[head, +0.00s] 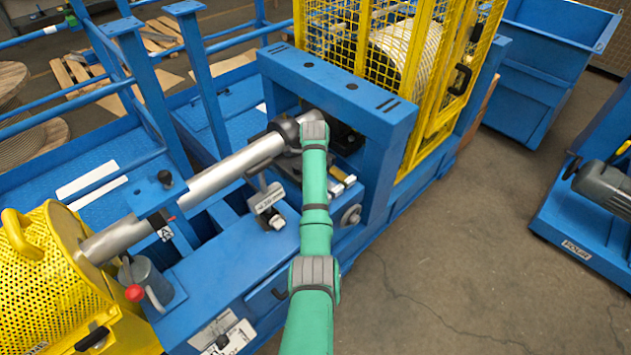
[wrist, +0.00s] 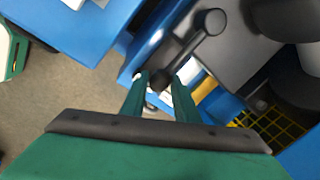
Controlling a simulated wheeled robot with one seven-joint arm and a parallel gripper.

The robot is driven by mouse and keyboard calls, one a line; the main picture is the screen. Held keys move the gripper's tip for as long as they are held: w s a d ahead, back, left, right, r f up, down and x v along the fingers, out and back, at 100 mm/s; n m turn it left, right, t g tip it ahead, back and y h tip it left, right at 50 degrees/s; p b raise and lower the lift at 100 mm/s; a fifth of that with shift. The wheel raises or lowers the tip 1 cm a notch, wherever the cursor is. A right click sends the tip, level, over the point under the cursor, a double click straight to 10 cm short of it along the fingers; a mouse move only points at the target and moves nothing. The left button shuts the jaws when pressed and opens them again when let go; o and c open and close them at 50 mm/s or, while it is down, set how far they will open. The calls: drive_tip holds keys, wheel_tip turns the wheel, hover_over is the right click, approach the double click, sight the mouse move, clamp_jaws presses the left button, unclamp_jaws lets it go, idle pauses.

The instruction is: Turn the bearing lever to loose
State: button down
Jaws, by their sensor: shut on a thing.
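The bearing lever (wrist: 187,53) shows in the wrist view as a dark rod running from a round end (wrist: 210,21) at the upper right down to a dark knob between my fingers. My gripper (wrist: 160,82) has its two green fingers on either side of that knob and is shut on it. In the head view my green arm reaches up to the dark bearing (head: 286,131) at the far end of the steel shaft (head: 225,172). There my own wrist hides the fingers and the lever, so its setting cannot be told.
A blue frame (head: 340,90) stands just behind my wrist, with a yellow mesh guard (head: 425,85) beyond. A small plate (head: 268,197) stands left of my arm. A red-knobbed handle (head: 135,293) is near the yellow drum (head: 50,265).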

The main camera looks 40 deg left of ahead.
drive_tip(key=shift+s, duration=0.15)
drive_tip(key=c, duration=1.4)
unclamp_jaws()
drive_tip(key=r, duration=0.3)
drive_tip(key=s+r, duration=0.1)
drive_tip(key=r, duration=0.3)
drive_tip(key=s+r, duration=0.1)
drive_tip(key=r, duration=0.2)
drive_tip(key=shift+d+r, duration=0.3)
drive_tip(key=shift+d, duration=0.1)
